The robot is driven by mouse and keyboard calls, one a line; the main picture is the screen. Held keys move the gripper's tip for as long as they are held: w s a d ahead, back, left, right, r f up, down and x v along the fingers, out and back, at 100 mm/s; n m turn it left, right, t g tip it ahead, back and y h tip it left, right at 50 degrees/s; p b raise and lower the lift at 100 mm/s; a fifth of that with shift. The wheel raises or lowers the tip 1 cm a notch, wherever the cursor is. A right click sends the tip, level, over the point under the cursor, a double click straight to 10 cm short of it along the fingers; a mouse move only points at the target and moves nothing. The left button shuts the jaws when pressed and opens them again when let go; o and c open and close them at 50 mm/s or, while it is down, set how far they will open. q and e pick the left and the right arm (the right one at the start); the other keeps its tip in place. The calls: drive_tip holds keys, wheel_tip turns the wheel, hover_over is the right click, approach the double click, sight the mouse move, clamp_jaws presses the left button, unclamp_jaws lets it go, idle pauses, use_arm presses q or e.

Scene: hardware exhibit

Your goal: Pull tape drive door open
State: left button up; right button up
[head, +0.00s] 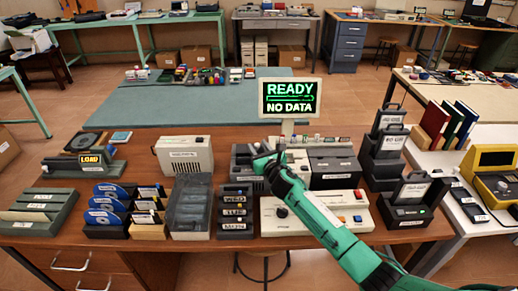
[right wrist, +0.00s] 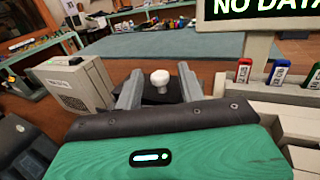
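My right gripper (head: 264,162) reaches in from the lower right on its green arm. It is over a dark boxy unit (head: 241,160), likely the tape drive, in the middle of the desk. In the right wrist view the two grey fingers (right wrist: 159,88) are apart. A white round knob (right wrist: 160,79) on a dark surface shows between them, with a gap visible on each side. The arm and gripper hide much of the unit, so I cannot tell how its door stands. My left gripper is not in view.
A sign reading READY, NO DATA (head: 290,98) stands behind. A beige box (head: 184,153) is to the left, and a beige panel with buttons (head: 345,211) is in front, partly under my arm. Dark card holders (head: 236,210) stand nearby. A teal mat (head: 190,103) lies behind.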

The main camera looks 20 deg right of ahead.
drive_tip(key=shift+s, duration=0.1)
drive_tip(key=s+d+b, duration=0.1)
drive_tip(key=s, duration=1.2)
drive_tip(key=shift+s+d, duration=0.3)
drive_tip(key=shift+c, duration=0.5)
